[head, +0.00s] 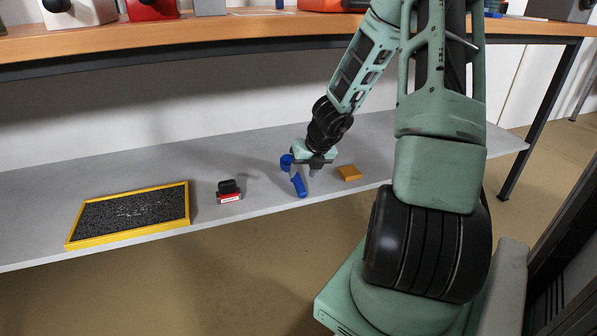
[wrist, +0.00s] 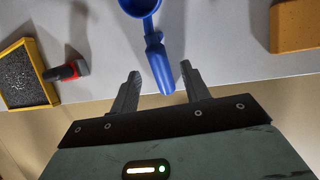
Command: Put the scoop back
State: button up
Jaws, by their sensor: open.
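The blue scoop (head: 299,184) lies on the grey lower shelf (head: 250,178). In the wrist view the scoop (wrist: 158,62) has its round bowl at the top, and its handle points down to the space between the fingers. My gripper (head: 314,171) is above the shelf at the scoop, with its arm reaching in from the right. In the wrist view my gripper (wrist: 160,82) is open, with one finger on each side of the handle's end and a gap on both sides. I cannot tell how high the fingers are above the shelf.
A yellow-framed tray (head: 187,205) with dark granular contents lies on the shelf at left. A red and black item (head: 229,191) stands between it and the scoop. An orange-yellow block (head: 349,173) lies right of my gripper. The wooden tabletop (head: 200,36) runs above the shelf.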

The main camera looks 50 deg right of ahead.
jog(key=d+p+v, duration=0.1)
jog(key=p+v, duration=0.6)
jog(key=v, duration=0.6)
jog(key=w+a+r+n+g+y, duration=0.1)
jog(key=w+a+r+n+y, duration=0.1)
jog(key=a+n, duration=1)
jog(key=w+a+r+n+g+y, duration=0.1)
jog(key=w+a+r+n+y, duration=0.1)
jog(key=a+n, duration=0.95)
jog(key=s+a+r+n+g+h, duration=0.2)
jog(key=s+a+n, duration=1.6)
jog(key=n, duration=0.9)
notch_tip(320, 180, up, 2)
jog(key=shift+a+g+h, duration=0.4)
jog(key=shift+a+g, duration=0.1)
jog(key=shift+a, duration=0.6)
